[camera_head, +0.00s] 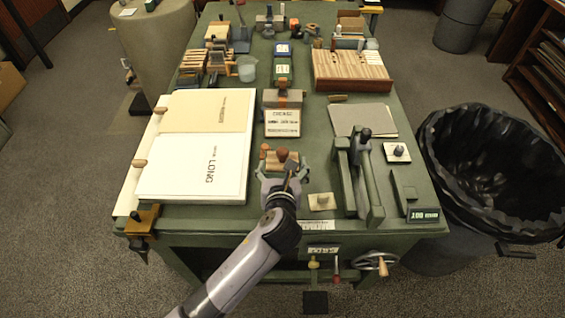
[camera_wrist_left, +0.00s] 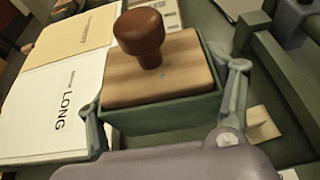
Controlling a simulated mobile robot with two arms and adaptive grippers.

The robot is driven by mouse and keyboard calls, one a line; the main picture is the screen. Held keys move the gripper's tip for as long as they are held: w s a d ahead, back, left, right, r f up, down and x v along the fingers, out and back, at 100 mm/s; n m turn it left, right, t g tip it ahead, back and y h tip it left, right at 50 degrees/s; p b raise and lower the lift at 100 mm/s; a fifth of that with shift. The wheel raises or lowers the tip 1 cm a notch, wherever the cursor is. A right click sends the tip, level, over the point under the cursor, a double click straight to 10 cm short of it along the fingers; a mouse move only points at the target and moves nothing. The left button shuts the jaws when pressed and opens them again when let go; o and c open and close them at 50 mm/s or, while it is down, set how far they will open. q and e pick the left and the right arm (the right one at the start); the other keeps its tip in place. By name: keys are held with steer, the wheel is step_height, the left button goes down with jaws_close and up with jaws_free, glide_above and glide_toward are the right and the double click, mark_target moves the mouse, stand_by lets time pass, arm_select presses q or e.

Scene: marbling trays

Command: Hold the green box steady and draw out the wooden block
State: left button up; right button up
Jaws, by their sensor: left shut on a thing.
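The green box (camera_wrist_left: 168,116) is open at the top and stands near the front edge of the green table. The wooden block (camera_wrist_left: 165,72) sits in it, its top at about the rim, with a brown round knob (camera_wrist_left: 139,32) standing up from it. The block also shows in the head view (camera_head: 272,163). My left gripper (camera_head: 281,173) is shut on the green box, with one finger against each side; both fingers show in the left wrist view (camera_wrist_left: 163,105). The lower part of the box is hidden by the gripper. My right gripper is in neither view.
A white board (camera_head: 200,180) with papers lies to the left. A green press-like tool (camera_head: 362,180) and a small plate with a knob (camera_head: 321,201) stand to the right. A lettered card (camera_head: 283,124) lies behind the box. A black-lined bin (camera_head: 490,170) stands beyond the table's right edge.

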arm_select(q)
steer(key=shift+f+b, duration=1.55)
steer(key=shift+f, duration=2.2)
steer(key=shift+f+b, duration=0.35)
steer(key=shift+f, duration=0.6)
steer(key=o, duration=0.7)
steer(key=c, duration=0.7)
